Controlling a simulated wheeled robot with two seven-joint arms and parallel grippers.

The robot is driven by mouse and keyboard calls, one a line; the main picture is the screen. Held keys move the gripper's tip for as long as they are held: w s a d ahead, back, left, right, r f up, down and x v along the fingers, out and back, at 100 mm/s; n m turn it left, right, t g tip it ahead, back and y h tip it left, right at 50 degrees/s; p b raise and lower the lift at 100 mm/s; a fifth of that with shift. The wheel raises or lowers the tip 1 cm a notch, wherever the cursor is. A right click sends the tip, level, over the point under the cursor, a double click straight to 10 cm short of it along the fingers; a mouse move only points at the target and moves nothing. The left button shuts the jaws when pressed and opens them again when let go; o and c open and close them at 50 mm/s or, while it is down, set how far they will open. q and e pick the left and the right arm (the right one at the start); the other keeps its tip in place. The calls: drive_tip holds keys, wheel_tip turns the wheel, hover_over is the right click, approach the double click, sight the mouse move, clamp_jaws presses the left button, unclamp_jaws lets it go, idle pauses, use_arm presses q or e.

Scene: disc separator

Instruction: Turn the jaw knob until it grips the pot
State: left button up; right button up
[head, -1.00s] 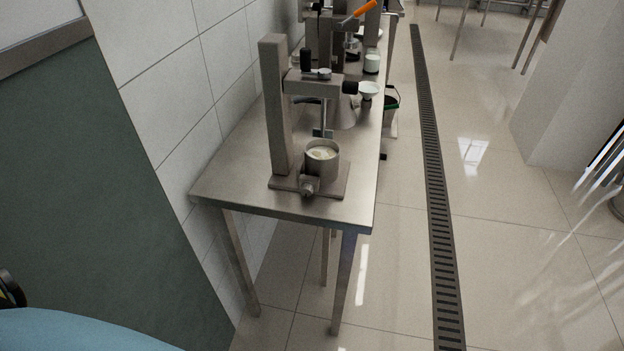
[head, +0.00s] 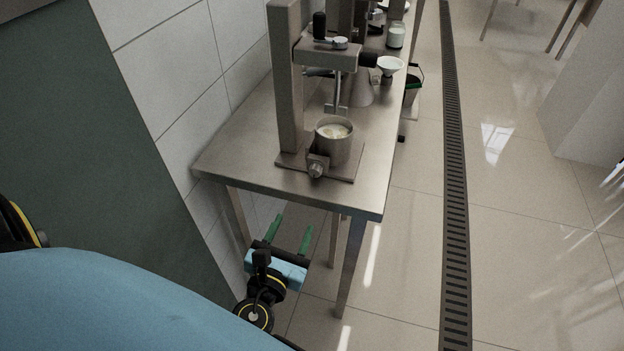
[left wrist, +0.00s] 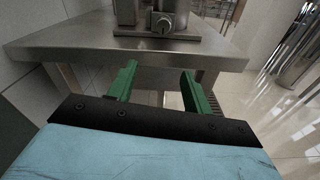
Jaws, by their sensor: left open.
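The metal pot (head: 334,142) holds a pale content and stands on the base plate of the steel stand on the table. The jaw knob (head: 316,167) is a small round metal knob on a block in front of the pot. It also shows in the left wrist view (left wrist: 162,22), at the top. I cannot tell whether the jaw touches the pot. My left gripper (head: 292,236) has green fingers, apart and empty, below and in front of the table's front edge. In the left wrist view its fingers (left wrist: 156,85) point toward the table edge. My right gripper is not in view.
The steel table (head: 235,165) runs along the tiled wall, its front edge between my left gripper and the knob. A tall post (head: 287,80) with an arm rises beside the pot. A white funnel (head: 390,65) is behind.

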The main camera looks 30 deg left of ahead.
sight(314, 175)
use_arm(q)
drive_tip(key=shift+m+t, duration=0.3)
drive_tip(key=x, duration=0.4)
drive_tip(key=r+x, duration=0.1)
drive_tip(key=x, duration=0.4)
drive_tip(key=r+x, duration=0.1)
drive_tip(key=x, duration=0.3)
drive_tip(key=shift+w+d, duration=0.15)
drive_tip(key=shift+w, duration=0.05)
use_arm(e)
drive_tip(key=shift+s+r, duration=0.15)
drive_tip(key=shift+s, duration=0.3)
use_arm(q)
drive_tip(key=c, duration=1)
drive_tip(key=shift+o, duration=0.2)
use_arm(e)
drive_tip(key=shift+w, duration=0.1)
